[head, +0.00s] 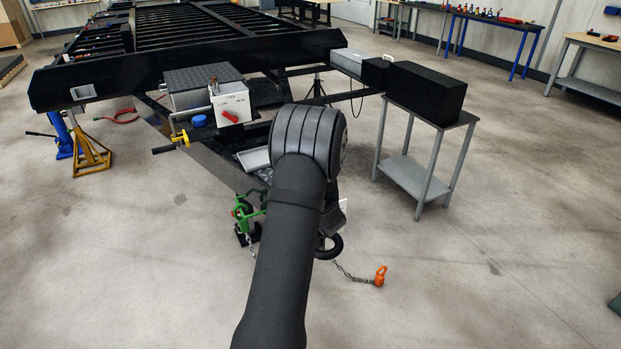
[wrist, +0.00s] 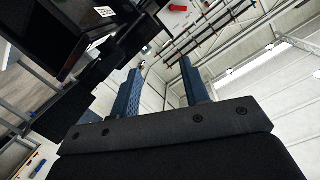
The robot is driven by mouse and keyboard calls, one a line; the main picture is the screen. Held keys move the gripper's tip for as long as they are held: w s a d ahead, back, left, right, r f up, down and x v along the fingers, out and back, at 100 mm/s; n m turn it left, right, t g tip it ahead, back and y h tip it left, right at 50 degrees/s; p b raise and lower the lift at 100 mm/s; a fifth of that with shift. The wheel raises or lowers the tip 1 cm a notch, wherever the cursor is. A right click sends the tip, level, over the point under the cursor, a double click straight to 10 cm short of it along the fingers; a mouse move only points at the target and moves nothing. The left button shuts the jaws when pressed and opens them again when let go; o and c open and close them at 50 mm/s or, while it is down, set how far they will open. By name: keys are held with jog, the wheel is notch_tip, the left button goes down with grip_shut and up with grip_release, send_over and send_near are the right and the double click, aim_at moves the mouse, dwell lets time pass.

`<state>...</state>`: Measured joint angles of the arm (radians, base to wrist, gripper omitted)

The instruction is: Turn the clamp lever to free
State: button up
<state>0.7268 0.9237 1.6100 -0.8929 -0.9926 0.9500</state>
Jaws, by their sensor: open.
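A white box (head: 231,101) on the trailer's drawbar carries a red lever (head: 230,117) on its front, with small dark lettering I cannot read. A red part (wrist: 178,8) on a white surface shows at the top of the wrist view. A green bracket (head: 243,208) with a small red part sits low at the drawbar's front end. I cannot tell for certain which of these is the clamp lever. My gripper (wrist: 160,68) is open, its two blue fingers apart with nothing between them. In the head view my arm hides the gripper.
The black trailer frame (head: 95,75) fills the back left. A yellow handle (head: 182,138) sticks out beside the drawbar. A black box (head: 426,90) stands on a grey table (head: 412,172) at right. A chain with an orange hook (head: 380,276) lies on open floor.

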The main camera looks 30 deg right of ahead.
jog(key=s+d+r+n+g, duration=0.3)
jog(key=s+d+n, duration=0.3)
jog(key=s+d, duration=0.25)
jog(key=x, duration=1.7)
jog(key=shift+a, duration=0.1)
grip_shut()
